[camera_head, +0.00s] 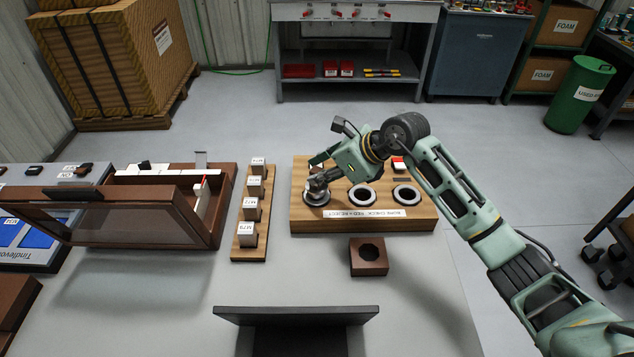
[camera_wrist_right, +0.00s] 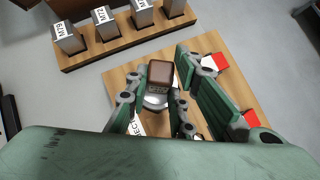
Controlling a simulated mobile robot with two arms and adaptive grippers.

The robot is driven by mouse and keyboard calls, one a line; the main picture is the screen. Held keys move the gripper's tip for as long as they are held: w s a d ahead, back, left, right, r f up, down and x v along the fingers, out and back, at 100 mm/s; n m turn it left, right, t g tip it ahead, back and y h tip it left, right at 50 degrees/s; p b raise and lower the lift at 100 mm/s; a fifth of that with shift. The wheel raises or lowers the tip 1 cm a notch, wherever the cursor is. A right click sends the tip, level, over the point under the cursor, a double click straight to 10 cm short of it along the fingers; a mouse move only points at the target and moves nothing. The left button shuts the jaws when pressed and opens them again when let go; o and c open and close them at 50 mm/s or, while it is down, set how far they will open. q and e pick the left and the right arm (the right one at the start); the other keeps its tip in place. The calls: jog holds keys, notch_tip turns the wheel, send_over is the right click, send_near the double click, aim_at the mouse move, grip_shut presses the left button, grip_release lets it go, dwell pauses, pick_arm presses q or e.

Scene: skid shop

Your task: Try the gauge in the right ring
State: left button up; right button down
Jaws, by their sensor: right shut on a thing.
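The right ring (camera_head: 407,195) and the middle ring (camera_head: 362,196) have empty bores. My right gripper (camera_head: 318,184) is over the left ring (camera_head: 317,202). In the right wrist view, my right gripper (camera_wrist_right: 151,104) is shut on the gauge (camera_wrist_right: 160,76), which has a brown top and a pale metal lower part. Its lower end is hidden, so I cannot tell whether it sits inside the left ring or just above it. My left gripper is not in view.
A wooden rack (camera_head: 246,175) with several labelled metal blocks stands left of the board. A tilted glass-lidded case (camera_head: 140,221) is farther left. Red pieces (camera_wrist_right: 250,119) stand on the board behind the rings.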

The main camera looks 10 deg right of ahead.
jog(key=shift+r+p, duration=1.45)
jog(key=shift+r, duration=1.65)
